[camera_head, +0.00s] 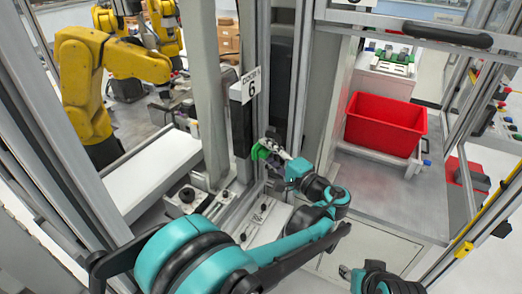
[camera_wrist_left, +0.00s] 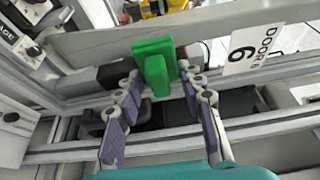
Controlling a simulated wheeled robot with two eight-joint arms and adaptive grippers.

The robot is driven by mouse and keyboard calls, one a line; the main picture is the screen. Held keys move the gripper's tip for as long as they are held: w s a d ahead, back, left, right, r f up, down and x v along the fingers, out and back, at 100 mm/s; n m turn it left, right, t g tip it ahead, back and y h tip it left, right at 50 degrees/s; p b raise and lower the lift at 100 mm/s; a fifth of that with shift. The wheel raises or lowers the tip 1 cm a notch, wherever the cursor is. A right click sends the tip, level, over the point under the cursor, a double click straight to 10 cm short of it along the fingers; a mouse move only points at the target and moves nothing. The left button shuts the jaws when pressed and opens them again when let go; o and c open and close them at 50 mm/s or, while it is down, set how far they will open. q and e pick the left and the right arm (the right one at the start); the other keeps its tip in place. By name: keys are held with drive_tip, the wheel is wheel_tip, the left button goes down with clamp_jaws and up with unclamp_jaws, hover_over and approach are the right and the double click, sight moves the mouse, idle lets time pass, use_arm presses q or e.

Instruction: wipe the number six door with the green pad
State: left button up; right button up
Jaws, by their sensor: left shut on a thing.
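The green pad (camera_head: 260,152) is at the tip of my left gripper (camera_head: 270,155), beside the dark upright frame below the number six sign (camera_head: 251,86). In the left wrist view the pad (camera_wrist_left: 153,48) has a block-like grip, and my left gripper's fingers (camera_wrist_left: 162,85) hold it from both sides. The pad overlaps the grey door bar (camera_wrist_left: 215,50), which carries the DOOR 6 sign (camera_wrist_left: 252,48) to the right. I cannot tell whether pad and bar touch.
A red bin (camera_head: 385,124) stands on a shelf to the right, behind a metal frame with a dark handle (camera_head: 433,35). A yellow robot arm (camera_head: 110,62) stands in the cell at the left. Metal posts (camera_head: 208,90) are close to my left arm.

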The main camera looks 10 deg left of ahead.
use_arm(q)
drive_tip(key=shift+d, duration=0.1)
drive_tip(key=d, duration=0.1)
drive_tip(key=s+d, duration=0.1)
drive_tip(key=shift+d, duration=0.35)
idle(0.8)
